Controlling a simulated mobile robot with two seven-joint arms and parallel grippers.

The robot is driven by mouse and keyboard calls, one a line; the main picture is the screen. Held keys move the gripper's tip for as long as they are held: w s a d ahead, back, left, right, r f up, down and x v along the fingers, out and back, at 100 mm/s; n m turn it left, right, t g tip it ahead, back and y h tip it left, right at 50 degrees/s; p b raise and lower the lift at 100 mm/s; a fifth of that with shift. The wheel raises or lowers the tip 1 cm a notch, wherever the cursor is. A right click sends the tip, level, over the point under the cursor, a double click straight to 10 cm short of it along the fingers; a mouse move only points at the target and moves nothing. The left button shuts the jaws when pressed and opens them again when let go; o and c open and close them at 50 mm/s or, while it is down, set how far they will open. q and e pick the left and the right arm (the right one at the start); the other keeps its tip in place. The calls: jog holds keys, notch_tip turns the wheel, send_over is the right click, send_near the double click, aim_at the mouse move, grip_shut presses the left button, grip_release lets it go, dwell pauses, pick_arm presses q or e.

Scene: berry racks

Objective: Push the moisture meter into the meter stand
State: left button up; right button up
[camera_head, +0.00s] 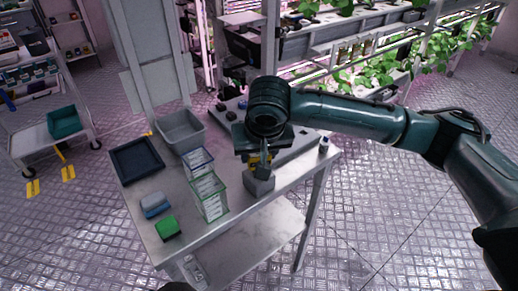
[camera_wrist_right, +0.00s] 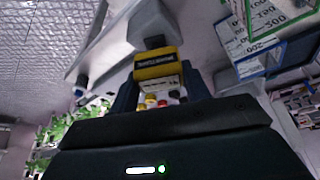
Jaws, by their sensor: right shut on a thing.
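The yellow moisture meter (camera_head: 256,161) is upright under my right gripper (camera_head: 263,157) in the head view. In the right wrist view, the meter (camera_wrist_right: 157,64) has a dark label and small coloured parts on its near end. My right gripper (camera_wrist_right: 160,95) is shut on it, with a dark finger on either side. The grey meter stand (camera_head: 260,184) is on the table directly below; it also shows in the wrist view (camera_wrist_right: 152,22) beyond the meter. A dark part lies between meter and stand; I cannot tell how deep it sits. My left gripper is not in view.
On the table (camera_head: 240,219), clear printed containers (camera_head: 209,196) stand left of the stand. A grey bin (camera_head: 181,131), dark tray (camera_head: 137,159), blue block (camera_head: 155,204) and green block (camera_head: 167,228) are further left. A small bottle (camera_head: 324,145) stands near the right edge.

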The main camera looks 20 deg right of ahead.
jog(key=o, duration=1.2)
jog(key=shift+f, duration=0.1)
jog(key=shift+o, duration=0.4)
jog(key=o, duration=0.3)
